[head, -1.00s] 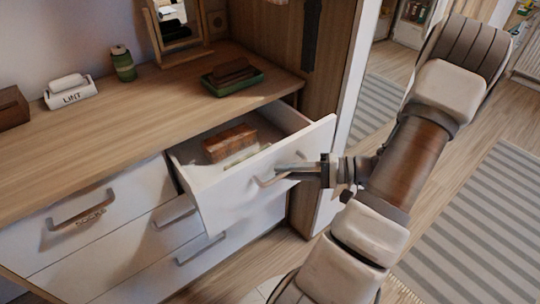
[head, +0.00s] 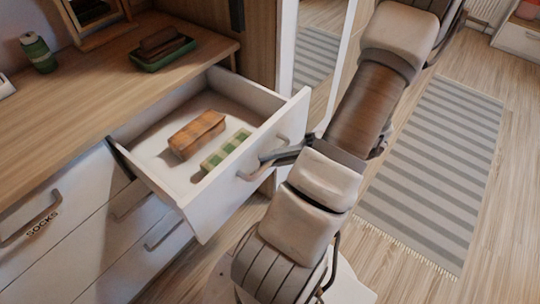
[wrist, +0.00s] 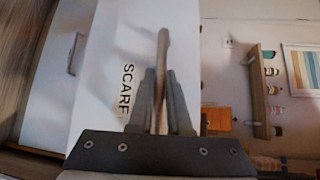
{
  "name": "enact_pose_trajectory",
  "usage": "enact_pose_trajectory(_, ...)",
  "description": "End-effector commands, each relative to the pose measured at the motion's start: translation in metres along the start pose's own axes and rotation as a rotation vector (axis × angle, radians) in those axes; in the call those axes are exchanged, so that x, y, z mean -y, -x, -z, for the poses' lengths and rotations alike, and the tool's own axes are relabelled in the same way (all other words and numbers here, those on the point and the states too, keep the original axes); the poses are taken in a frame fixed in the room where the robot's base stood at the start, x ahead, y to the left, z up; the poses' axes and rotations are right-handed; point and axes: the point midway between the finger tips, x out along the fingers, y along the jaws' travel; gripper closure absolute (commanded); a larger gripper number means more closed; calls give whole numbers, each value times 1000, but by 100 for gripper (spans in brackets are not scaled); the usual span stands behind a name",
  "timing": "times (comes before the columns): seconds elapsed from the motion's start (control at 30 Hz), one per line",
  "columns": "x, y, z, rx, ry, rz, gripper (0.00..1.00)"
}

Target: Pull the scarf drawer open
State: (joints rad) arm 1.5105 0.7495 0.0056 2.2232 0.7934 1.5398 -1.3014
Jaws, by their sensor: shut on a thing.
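The scarf drawer (head: 222,200) is white and stands well out from the dresser in the head view. Its front shows the word SCARF (wrist: 127,90) in the wrist view. Inside lie a brown wooden-looking block (head: 197,134) and a green checked item (head: 226,150). My gripper (head: 285,156) is at the drawer front and shut on its bar handle (head: 262,166). The handle also shows between the fingers in the wrist view (wrist: 162,60). My arm hides part of the gripper in the head view.
The socks drawer (head: 62,222) is shut, left of the scarf drawer. A green tray (head: 162,54) with brown items and a green jar (head: 38,53) stand on the dresser top (head: 75,108). A striped rug (head: 440,150) lies on the open floor at right.

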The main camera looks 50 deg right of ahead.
Motion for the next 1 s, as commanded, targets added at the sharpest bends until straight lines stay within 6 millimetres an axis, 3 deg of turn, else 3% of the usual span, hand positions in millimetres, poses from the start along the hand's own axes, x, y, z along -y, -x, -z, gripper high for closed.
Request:
enact_pose_trajectory(0.1, 0, 0, 1, -2, 1, 0, 100)
enact_pose_trajectory(0.13, 0, 0, 1, -2, 1, 0, 78)
enact_pose_trajectory(0.27, 0, 0, 1, -2, 1, 0, 55)
enact_pose_trajectory(0.77, 0, 3, 1, -1, 0, 0, 54)
enact_pose_trajectory(0.87, 1, 14, 1, -3, 1, -1, 54)
enact_pose_trajectory(1.0, 2, 42, 1, -5, 1, -2, 54)
